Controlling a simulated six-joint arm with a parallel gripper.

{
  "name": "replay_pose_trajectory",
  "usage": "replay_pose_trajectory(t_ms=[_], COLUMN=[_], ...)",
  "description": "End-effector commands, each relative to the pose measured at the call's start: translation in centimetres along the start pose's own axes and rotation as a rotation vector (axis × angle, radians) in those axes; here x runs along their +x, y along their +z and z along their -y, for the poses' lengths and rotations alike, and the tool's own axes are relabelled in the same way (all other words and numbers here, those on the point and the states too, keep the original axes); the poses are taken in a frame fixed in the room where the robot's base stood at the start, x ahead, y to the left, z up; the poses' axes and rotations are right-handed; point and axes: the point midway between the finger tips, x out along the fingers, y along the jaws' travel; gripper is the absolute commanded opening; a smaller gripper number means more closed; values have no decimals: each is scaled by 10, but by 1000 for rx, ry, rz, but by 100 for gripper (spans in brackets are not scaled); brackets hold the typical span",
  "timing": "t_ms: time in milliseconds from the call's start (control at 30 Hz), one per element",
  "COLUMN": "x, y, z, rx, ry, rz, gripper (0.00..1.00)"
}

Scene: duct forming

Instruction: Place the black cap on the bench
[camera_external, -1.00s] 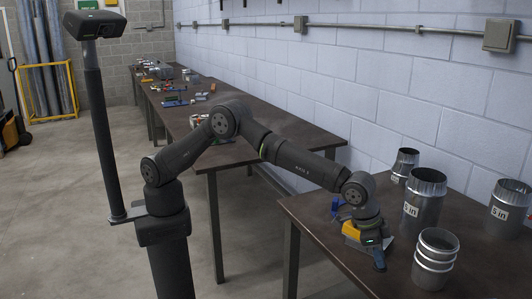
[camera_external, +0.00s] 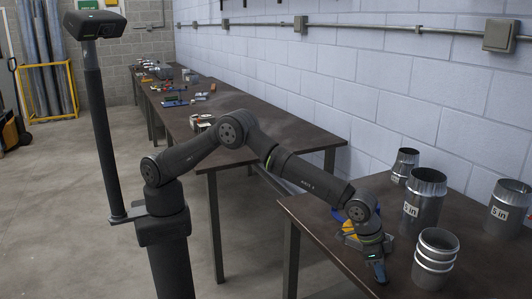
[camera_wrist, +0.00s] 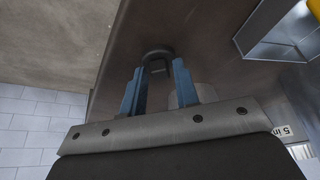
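My gripper (camera_external: 380,272) is low over the near edge of the dark bench (camera_external: 325,245), pointing down. In the wrist view its two blue fingers (camera_wrist: 158,75) stand apart, with the small rounded black cap (camera_wrist: 157,53) between their tips. The fingertips appear to touch the cap's sides, so the gripper looks shut on it. The bench top shows behind the cap in that view. I cannot tell whether the cap touches the bench. In the external view the cap is too small or hidden to make out.
Metal duct pieces (camera_external: 435,257) (camera_external: 424,198) stand to the right of my gripper, the nearest close by. A metal tray (camera_wrist: 275,32) with something yellow lies beside it, with a blue tool (camera_external: 338,214) behind. The bench edge and floor are to the left.

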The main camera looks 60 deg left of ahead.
Motion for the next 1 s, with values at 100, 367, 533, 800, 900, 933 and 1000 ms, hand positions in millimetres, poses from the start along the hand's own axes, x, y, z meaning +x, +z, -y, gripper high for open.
replay_pose_trajectory(t_ms=[100, 367, 533, 800, 900, 933, 1000], x=[0, -3, -20, -75, -93, -97, -108], y=[0, -1, -2, -2, -2, -2, -2], z=[0, 0, 0, 0, 0, 0, 0], rx=[0, 0, 0, 0, 0, 0, 0], ry=[0, 0, 0, 0, 0, 0, 0], rz=[0, -1, -2, -2, -2, -1, -1], gripper=[39, 39, 39, 39, 39, 39, 39])
